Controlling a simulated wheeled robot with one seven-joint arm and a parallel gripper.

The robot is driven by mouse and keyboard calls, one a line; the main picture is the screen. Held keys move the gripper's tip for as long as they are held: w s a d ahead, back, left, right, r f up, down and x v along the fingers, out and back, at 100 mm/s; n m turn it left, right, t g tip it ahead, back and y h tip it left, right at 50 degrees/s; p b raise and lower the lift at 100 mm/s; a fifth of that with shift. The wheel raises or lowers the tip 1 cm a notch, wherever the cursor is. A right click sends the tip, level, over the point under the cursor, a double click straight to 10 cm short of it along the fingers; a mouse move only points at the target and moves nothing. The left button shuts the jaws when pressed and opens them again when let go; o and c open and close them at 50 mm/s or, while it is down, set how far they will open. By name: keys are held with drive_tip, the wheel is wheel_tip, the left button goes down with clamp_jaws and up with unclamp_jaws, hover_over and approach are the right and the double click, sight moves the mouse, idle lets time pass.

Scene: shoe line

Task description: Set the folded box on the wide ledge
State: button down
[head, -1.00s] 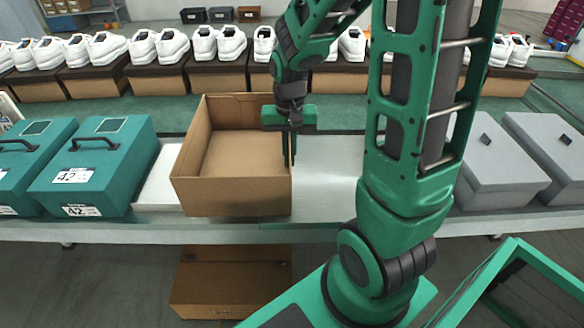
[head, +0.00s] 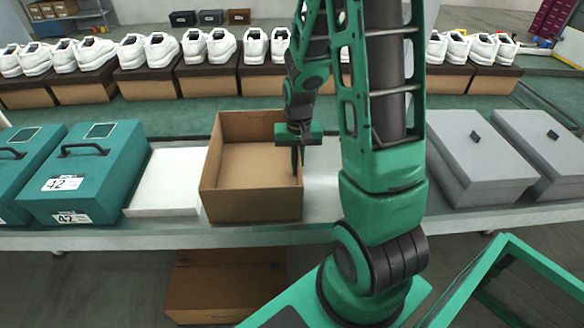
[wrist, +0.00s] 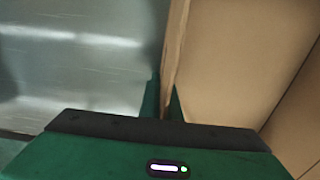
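The folded box (head: 250,204) is a brown, open-topped cardboard box at the middle of the grey ledge (head: 120,235) in the head view. My gripper (head: 297,165) reaches down at its right wall. In the wrist view my gripper (wrist: 164,98) has one finger on each side of the box wall (wrist: 175,50), closed on it. The box looks upright. I cannot tell whether its bottom touches the ledge or hangs just above it.
Teal boxes (head: 95,170) and a flat white panel (head: 163,185) lie left of the box. Grey boxes (head: 480,165) stand on the right. White shoes on brown boxes (head: 205,78) line the green surface behind. Another brown box (head: 225,290) is below the ledge. Bare ledge shows right of the held box.

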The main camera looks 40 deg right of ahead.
drive_tip(key=c, duration=2)
unclamp_jaws()
wheel_tip(320, 180, up, 12)
drive_tip(key=shift+r, duration=0.1)
